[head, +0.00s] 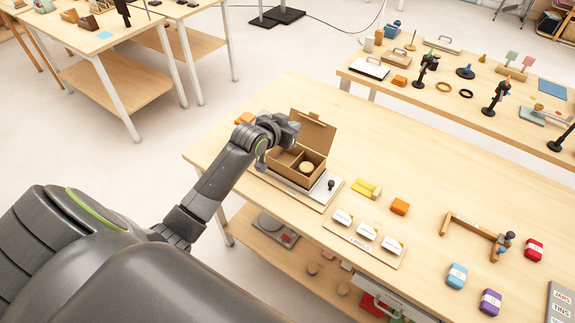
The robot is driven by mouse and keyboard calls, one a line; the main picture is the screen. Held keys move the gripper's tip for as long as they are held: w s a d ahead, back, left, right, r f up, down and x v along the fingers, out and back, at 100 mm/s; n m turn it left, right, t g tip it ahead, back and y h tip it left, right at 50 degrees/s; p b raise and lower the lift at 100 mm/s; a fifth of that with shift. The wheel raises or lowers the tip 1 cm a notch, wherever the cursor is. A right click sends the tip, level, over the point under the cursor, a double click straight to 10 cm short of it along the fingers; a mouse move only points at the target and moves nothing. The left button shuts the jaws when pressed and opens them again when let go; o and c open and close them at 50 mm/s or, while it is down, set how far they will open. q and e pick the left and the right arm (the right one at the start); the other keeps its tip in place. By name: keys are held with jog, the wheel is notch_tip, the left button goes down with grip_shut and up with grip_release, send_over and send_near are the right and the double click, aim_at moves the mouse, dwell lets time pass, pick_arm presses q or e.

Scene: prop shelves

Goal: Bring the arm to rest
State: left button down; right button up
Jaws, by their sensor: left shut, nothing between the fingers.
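My left arm comes in from the left and reaches over the near table (440,175). My left gripper (290,130) is at the left side of an open cardboard box (290,174), close to its raised lid (313,131). The fingers are small and partly hidden in this view; they look shut and empty. I cannot tell whether the gripper touches the box. The box has compartments, and a round tan item (306,167) lies in one. My right gripper is not in view.
The box stands on a pale board with a black knob (331,184). Orange block (399,206), yellow block (367,189), white-labelled cards (367,229), a wooden bracket (470,232) and blue, purple and red packs (534,249) lie rightward. A lower shelf holds a scale (276,229). Other tables stand behind.

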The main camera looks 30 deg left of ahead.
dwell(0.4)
pick_arm(q)
jog(key=s+d+f+g, duration=0.15)
jog(key=s+f, duration=0.25)
jog(key=s, duration=0.4)
jog(key=s+f+g, duration=0.3)
jog(key=s+f, duration=0.1)
jog(key=s, duration=0.5)
jog(key=s+n+g+y, duration=0.1)
jog(key=s+g+y, duration=0.3)
jog(key=s, duration=1.7)
notch_tip(320, 180, down, 27)
jog(key=a+g+h+b, duration=0.1)
jog(key=g+h+b, duration=0.1)
jog(key=b, duration=0.1)
jog(key=s+d+f+b, duration=0.1)
jog(key=s+f+b, duration=0.2)
jog(key=s+f, duration=1.2)
notch_tip(320, 180, down, 4)
jog(key=shift+s+f+g, duration=0.1)
jog(key=shift+s+g, duration=0.2)
jog(key=shift+g, duration=0.15)
